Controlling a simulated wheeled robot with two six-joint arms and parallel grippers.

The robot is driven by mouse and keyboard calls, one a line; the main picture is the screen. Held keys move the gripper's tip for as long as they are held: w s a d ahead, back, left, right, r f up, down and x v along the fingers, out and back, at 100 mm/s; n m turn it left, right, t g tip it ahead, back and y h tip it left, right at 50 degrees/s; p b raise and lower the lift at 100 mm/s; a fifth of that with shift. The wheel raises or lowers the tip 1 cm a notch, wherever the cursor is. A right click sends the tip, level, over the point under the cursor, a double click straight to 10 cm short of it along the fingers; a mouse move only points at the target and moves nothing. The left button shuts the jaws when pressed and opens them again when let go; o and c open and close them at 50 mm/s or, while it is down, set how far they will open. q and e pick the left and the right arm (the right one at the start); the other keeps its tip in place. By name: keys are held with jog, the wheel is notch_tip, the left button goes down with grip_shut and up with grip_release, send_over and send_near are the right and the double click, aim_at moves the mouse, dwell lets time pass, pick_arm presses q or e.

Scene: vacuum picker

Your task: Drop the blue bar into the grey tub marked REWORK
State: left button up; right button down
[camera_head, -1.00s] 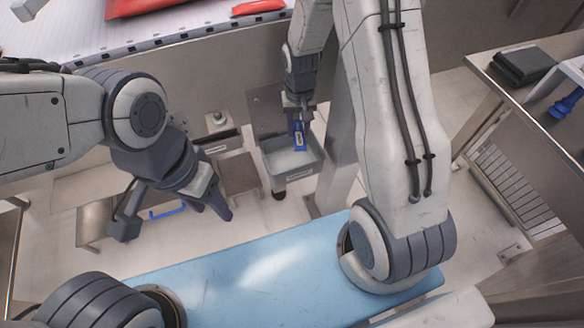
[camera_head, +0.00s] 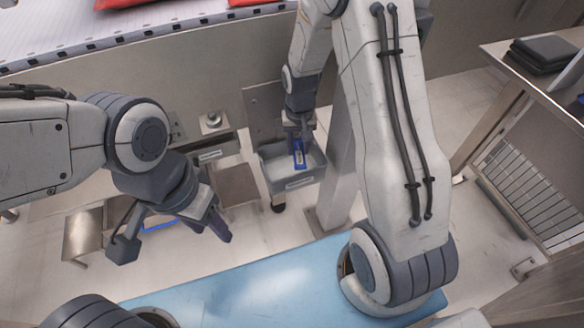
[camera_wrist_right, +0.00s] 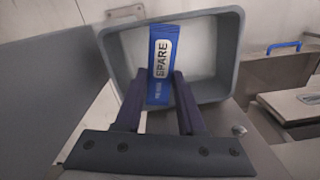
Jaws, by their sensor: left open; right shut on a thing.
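The blue bar (camera_head: 299,158) is held upright by my right gripper (camera_head: 299,138), over the opening of a grey tub (camera_head: 278,182). In the right wrist view the bar (camera_wrist_right: 161,62) is between the fingers of that gripper (camera_wrist_right: 158,84) and its white label reads SPARE. The tub (camera_wrist_right: 231,62) shows behind it, its pale floor bare around the bar. My left gripper (camera_head: 210,226) is open and empty, left of the tub.
A light blue surface (camera_head: 240,295) lies at the front. A white belt (camera_head: 60,40) with red packets (camera_head: 120,3) runs along the back left. A metal table (camera_head: 500,55) with dark folded items (camera_head: 540,55) stands right. A blue handle (camera_head: 160,226) shows behind my left gripper.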

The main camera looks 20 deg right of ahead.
jog(key=shift+c, duration=2.1)
grip_release()
notch_tip(320, 180, up, 10)
jog(key=p, duration=0.3)
jog(key=shift+r, duration=0.25)
jog(key=s+a+r+n, duration=0.3)
jog(key=s+a, duration=0.2)
jog(key=s, duration=0.3)
jog(key=s+a+r+n+y, duration=0.1)
jog(key=s+a+r+n, duration=0.35)
jog(key=s, duration=0.35)
jog(key=s+a+r+n, duration=0.25)
jog(key=s+a, duration=0.25)
jog(key=s, duration=0.3)
notch_tip(320, 180, up, 26)
jog(key=p, duration=2.6)
jog(key=shift+d, duration=0.15)
